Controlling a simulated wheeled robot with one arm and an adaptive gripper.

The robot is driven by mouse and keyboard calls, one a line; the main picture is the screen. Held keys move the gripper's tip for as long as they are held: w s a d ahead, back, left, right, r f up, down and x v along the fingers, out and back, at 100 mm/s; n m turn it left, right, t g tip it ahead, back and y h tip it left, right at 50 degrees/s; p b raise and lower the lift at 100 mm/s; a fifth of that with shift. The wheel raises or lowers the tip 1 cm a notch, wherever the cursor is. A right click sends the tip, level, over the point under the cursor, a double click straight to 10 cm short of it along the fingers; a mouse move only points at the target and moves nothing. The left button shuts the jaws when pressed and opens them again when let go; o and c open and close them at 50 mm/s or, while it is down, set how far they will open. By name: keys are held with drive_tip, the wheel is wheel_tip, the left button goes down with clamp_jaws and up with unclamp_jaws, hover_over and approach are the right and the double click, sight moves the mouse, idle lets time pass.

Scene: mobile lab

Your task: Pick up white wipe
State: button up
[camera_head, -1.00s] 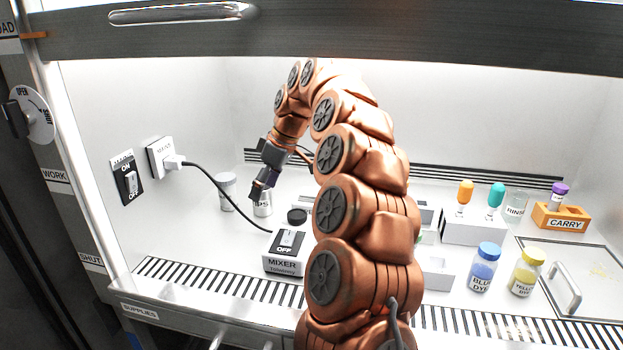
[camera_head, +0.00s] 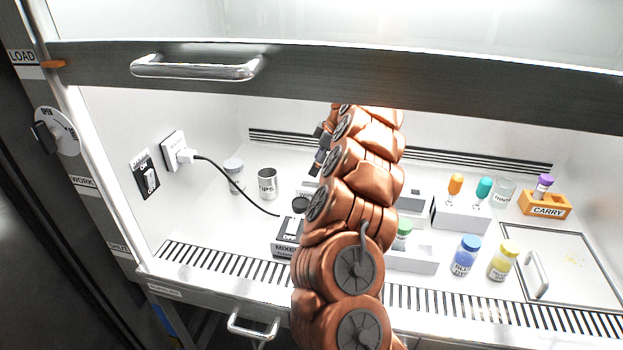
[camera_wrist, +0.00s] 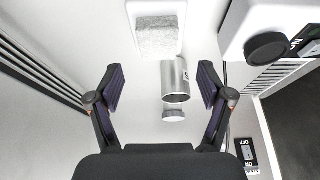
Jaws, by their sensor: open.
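A pale, speckled, cloth-like block, which looks like the white wipe (camera_wrist: 157,38), lies in a shallow white tray (camera_wrist: 133,11) at the top of the wrist view. My gripper (camera_wrist: 161,78) is open and empty, its two dark fingers spread wide. The wipe is beyond the fingertips, apart from them. In the head view my gripper (camera_head: 320,150) is partly hidden behind my arm, near the back of the bench. I cannot make out the wipe there; my arm covers much of that area.
A metal cup (camera_head: 267,183) stands left of my gripper; it also shows between the fingers in the wrist view (camera_wrist: 175,80). A lidded jar (camera_head: 234,175) stands beside it. The mixer (camera_head: 287,250) and its cord are in front. Dye bottles (camera_head: 465,256) stand right. The sash (camera_head: 440,88) hangs above.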

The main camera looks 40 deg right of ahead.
sight(309, 177)
drive_tip(key=shift+p+x, duration=0.8)
drive_tip(key=shift+x, duration=1.85)
drive_tip(key=shift+w, duration=0.15)
drive_tip(key=shift+c, duration=0.3)
drive_tip(key=c, duration=0.9)
drive_tip(key=shift+r, duration=0.2)
drive_tip(key=shift+r, duration=8.9)
